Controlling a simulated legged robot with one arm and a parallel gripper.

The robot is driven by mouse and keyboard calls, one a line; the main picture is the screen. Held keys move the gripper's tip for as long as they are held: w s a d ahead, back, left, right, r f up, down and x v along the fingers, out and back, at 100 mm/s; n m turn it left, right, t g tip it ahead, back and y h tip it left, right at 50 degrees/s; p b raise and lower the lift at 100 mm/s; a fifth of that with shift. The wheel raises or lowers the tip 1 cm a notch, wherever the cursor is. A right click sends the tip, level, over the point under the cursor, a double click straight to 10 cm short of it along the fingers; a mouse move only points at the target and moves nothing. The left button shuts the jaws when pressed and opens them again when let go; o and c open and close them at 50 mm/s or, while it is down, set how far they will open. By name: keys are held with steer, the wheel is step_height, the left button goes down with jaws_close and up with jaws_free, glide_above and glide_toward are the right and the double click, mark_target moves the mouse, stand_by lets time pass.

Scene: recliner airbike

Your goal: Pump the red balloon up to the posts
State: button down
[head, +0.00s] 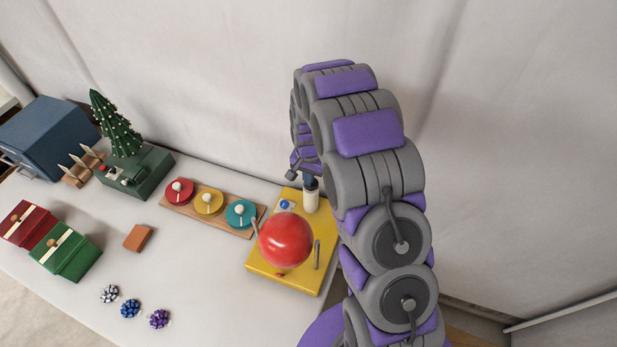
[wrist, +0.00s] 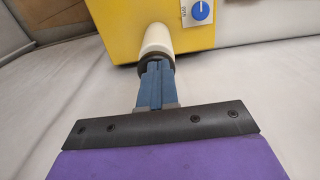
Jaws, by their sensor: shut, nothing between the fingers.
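The red balloon (head: 285,240) is round and swollen on the yellow base (head: 262,279). It sits between a left post (head: 255,228) and a right post (head: 317,255). Its edges look very near both posts, but I cannot tell whether it touches them. A white pump cylinder (head: 311,202) stands at the back of the base; it also shows in the wrist view (wrist: 157,40). My gripper (head: 310,181) is directly over the pump. In the wrist view its blue fingers (wrist: 155,68) are shut and empty, with their tips at the pump's dark top, apparently touching it.
A blue dial (wrist: 201,10) is on the base beside the pump. Left of the base is a wooden board (head: 245,234) with red, yellow and teal discs. A green box with a small tree (head: 117,125), an orange block (head: 138,237) and several bows (head: 130,308) lie farther left.

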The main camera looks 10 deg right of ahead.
step_height(320, 180, up, 14)
steer(key=p, duration=0.2)
steer(key=shift+a, duration=0.15)
stand_by(0.5)
stand_by(0.4)
steer(key=shift+w, duration=0.2)
